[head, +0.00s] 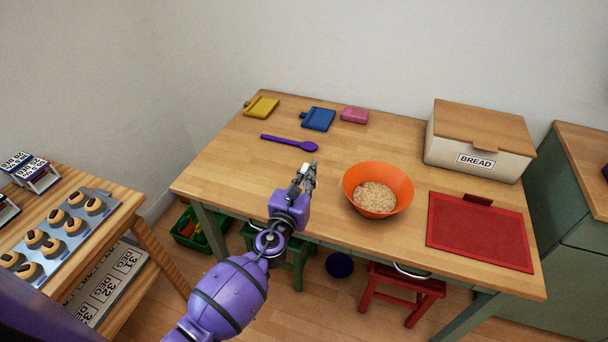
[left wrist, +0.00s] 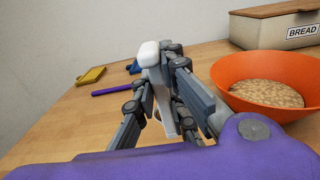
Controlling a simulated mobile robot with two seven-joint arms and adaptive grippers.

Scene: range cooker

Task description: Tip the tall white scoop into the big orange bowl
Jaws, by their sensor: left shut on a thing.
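The big orange bowl (head: 403,183) stands on the wooden table, partly filled with pale grain-like food (head: 375,197). It also shows at the right of the left wrist view (left wrist: 238,82). My left gripper (head: 307,176) is left of the bowl, over the table's front part. In the left wrist view the gripper (left wrist: 163,92) is shut on the tall white scoop (left wrist: 149,52), whose white rounded end sticks up above the fingers. The fingers hide much of the scoop, and its contents cannot be seen. The scoop looks roughly upright, apart from the bowl. My right gripper is not in view.
A purple spoon (head: 290,143) lies behind my gripper. Yellow (head: 261,107), blue (head: 318,119) and pink (head: 355,115) items lie at the back. A bread box (head: 470,155) and a red mat (head: 478,235) are right of the bowl. Table left of my gripper is clear.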

